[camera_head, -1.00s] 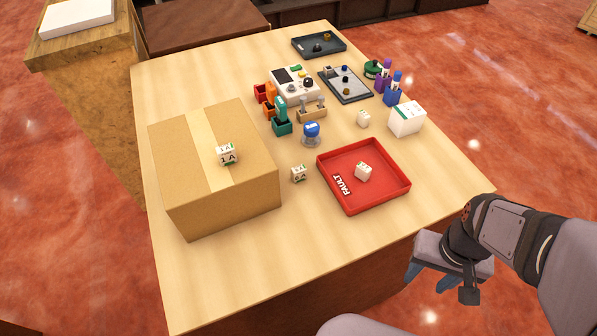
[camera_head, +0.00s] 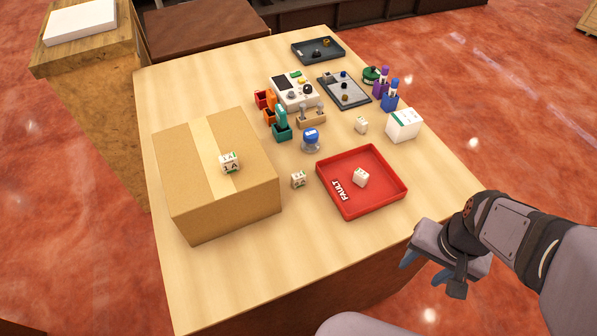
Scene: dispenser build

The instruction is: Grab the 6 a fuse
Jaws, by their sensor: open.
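Several small white fuse cubes are in view. One on top of the cardboard box (camera_head: 255,205) reads 1 A (camera_head: 229,162). Another fuse cube (camera_head: 298,180) stands on the table just right of the box; its print looks like 6 A but is too small to be sure. A third cube (camera_head: 360,178) lies in the red FAULT tray (camera_head: 335,205), and one more (camera_head: 361,125) stands behind the tray; I cannot read either. My gripper (camera_head: 432,274) is open and empty, off the table's front right edge, apart from all the cubes.
A blue-topped item (camera_head: 310,140) stands behind the loose cube. Farther back are orange and teal holders (camera_head: 281,128), a white device (camera_head: 295,91), dark trays (camera_head: 345,91), purple and blue bottles (camera_head: 390,98) and a white box (camera_head: 403,125). The table's front is clear.

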